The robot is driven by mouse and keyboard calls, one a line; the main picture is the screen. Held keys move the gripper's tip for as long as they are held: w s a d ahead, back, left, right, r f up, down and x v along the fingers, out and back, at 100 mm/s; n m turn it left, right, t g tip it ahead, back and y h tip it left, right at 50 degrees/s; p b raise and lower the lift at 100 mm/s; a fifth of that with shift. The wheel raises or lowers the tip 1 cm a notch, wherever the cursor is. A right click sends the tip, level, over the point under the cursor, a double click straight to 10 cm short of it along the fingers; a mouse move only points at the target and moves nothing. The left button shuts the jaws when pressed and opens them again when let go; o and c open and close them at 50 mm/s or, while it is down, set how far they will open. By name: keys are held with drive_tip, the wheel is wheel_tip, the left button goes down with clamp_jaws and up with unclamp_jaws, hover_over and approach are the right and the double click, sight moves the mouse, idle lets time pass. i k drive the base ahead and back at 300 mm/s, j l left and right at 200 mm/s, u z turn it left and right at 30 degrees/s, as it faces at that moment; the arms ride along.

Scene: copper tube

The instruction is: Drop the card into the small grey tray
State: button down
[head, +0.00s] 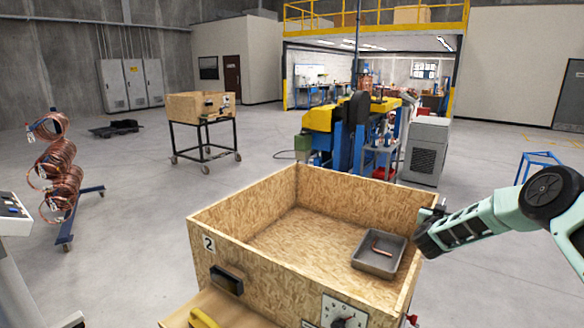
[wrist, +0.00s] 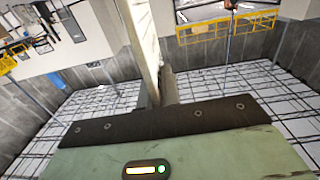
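The small grey tray (head: 372,271) sits inside the wooden crate, near its right side. A short copper-coloured piece (head: 382,249) lies in it. My gripper (head: 428,228) is at the crate's right wall, to the right of the tray; its dark fingers are small and side-on. In the wrist view a pale upright strip (wrist: 141,45) rises beyond the gripper's dark edge. I cannot tell whether it is a finger or a card seen edge-on. I make out no card for certain in either view. Whether the fingers are open or shut does not show.
The open wooden crate (head: 225,256) has high walls around the tray; its floor left of the tray is bare. Copper coils (head: 60,170) stand at left, machinery (head: 350,135) behind.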

sight(381, 261)
drive_tip(key=i+j, duration=0.15)
drive_tip(key=i, duration=0.3)
drive_tip(key=i+j, duration=0.15)
drive_tip(key=i, duration=0.3)
